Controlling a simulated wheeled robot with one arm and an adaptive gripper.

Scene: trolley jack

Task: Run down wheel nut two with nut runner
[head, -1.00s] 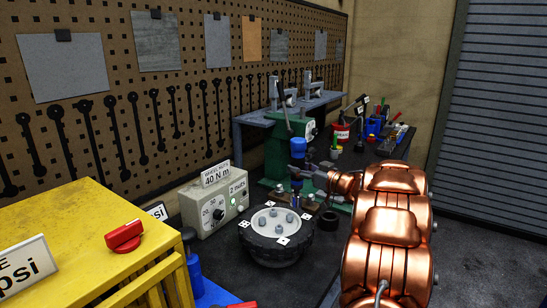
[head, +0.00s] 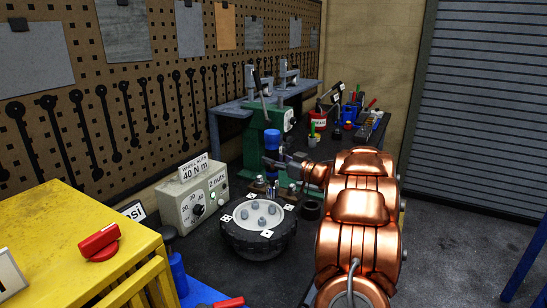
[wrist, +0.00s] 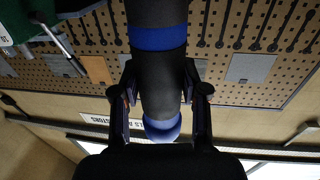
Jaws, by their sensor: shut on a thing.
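My gripper (head: 276,161) is shut on the nut runner (head: 272,140), a dark upright tool with a blue top. In the wrist view its dark barrel with blue bands (wrist: 158,38) stands between the two fingers (wrist: 160,82). The nut runner is above and behind the wheel (head: 258,240), apart from it in the picture; its lower end is hard to make out. The dark wheel lies flat on the bench, with several grey nuts (head: 262,222) on its pale face and white marked tags round the rim. The controller box (head: 192,202) reads 40 N m and "2 nuts", with a green light.
A green press (head: 283,122) stands behind the nut runner. A yellow cabinet (head: 50,225) with a red handle (head: 98,241) fills the near left. A dark ring (head: 311,209) lies right of the wheel. Open floor (head: 450,230) shows at the right.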

